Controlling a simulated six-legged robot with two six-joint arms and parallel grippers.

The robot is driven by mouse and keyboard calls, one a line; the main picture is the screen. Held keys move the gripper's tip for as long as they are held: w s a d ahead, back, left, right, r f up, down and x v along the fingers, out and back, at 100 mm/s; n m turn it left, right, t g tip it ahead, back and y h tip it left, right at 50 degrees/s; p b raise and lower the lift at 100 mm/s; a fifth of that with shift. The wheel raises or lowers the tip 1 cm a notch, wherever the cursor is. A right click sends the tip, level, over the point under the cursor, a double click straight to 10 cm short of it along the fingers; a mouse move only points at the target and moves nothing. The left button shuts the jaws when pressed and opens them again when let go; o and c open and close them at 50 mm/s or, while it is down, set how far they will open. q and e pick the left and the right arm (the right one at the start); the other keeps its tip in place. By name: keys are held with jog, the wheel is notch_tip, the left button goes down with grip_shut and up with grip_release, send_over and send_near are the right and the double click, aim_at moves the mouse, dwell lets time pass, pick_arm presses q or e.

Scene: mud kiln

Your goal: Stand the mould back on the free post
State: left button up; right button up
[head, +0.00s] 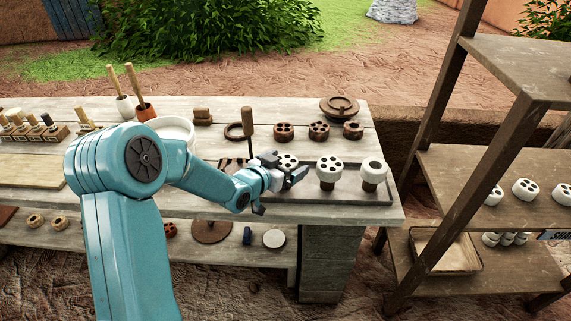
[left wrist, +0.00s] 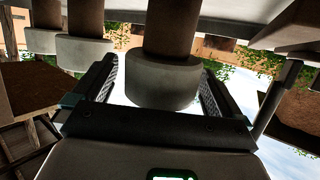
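Three white moulds stand on brown posts on a dark tray (head: 345,196) at the table's right end: a holed left one (head: 288,161), a holed middle one (head: 328,167) and a right one (head: 374,169) with one wide opening. My left gripper (head: 296,177) is at the left mould. The left wrist view looks upside down; there the left mould (left wrist: 162,84) sits on its post between my spread fingers, with a narrow gap at the left finger. The other moulds show beyond. I cannot make out a free post; my arm hides the tray's left part. My right gripper is not in view.
A brown upright tool (head: 248,122) stands behind my left wrist. Brown holed pieces (head: 319,131) and a lidded brown disc (head: 340,107) lie behind the tray. A white bowl (head: 172,129) is behind my arm. A wooden shelf (head: 500,172) with more white moulds stands at right.

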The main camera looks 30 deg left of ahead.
pick_arm(q)
jog(key=shift+r, duration=0.3)
jog(key=shift+s, duration=0.4)
jog(key=v, duration=1.1)
jog(key=shift+s, duration=0.1)
